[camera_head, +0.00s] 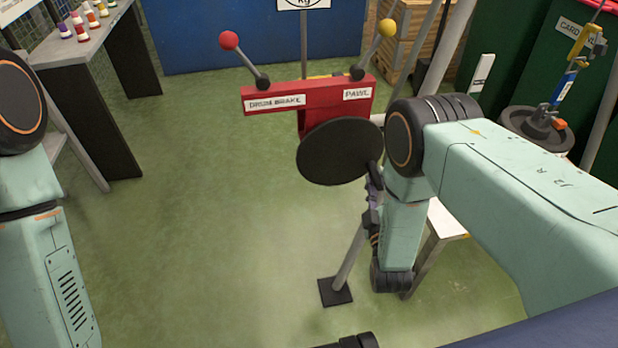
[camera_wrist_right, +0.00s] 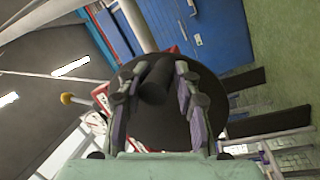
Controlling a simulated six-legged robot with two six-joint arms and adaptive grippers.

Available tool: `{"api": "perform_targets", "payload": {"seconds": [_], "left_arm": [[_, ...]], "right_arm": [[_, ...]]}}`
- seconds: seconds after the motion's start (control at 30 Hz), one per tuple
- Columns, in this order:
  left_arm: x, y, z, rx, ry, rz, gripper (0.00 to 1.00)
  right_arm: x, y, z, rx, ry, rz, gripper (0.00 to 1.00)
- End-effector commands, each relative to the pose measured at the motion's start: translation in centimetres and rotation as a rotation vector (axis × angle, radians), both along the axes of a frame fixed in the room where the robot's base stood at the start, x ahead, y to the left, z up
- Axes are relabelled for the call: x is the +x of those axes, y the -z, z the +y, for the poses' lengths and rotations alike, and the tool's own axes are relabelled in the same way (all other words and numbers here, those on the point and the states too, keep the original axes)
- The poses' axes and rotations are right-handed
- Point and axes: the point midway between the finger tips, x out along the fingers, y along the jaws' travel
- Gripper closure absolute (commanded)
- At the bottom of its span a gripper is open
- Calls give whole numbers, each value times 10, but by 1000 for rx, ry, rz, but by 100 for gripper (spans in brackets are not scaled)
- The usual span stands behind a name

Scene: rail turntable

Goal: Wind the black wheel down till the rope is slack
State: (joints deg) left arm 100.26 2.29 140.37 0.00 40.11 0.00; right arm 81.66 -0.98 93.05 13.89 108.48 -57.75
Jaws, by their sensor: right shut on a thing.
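The black wheel (camera_head: 335,152) is a dark round disc on the front of a red winch box (camera_head: 312,95), which stands on a grey post. Its dark handle (camera_head: 376,165) sticks out at the right side of the disc. My right gripper (camera_head: 374,188) is at that handle, partly hidden by my right arm. In the right wrist view the handle (camera_wrist_right: 154,82) lies between the two fingers, with the wheel behind (camera_wrist_right: 160,125). At the far right a yellow hook block (camera_head: 586,42) with a blue strap hangs above a dark round weight (camera_head: 535,127). My left gripper is out of view.
Two levers rise from the box: a red-knobbed one (camera_head: 229,41) by the DRUM BRAKE label and a yellow-knobbed one (camera_head: 387,28) by PAWL. A white-topped stand (camera_head: 447,220) is behind my right arm.

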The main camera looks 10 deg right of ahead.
Motion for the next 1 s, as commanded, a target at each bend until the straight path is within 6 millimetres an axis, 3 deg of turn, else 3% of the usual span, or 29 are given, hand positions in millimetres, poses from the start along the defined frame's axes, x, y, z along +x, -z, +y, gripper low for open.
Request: {"api": "perform_targets", "payload": {"seconds": [0.33,0.73,0.77,1.0], "left_arm": [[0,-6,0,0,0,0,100],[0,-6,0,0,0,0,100],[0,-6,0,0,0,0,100],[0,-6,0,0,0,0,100]], "right_arm": [[2,-17,-8,-138,7,-16,100],[3,-19,-8,-177,5,-17,100],[3,-19,-8,-177,5,-17,67],[2,-17,-7,-176,2,-11,47]]}}
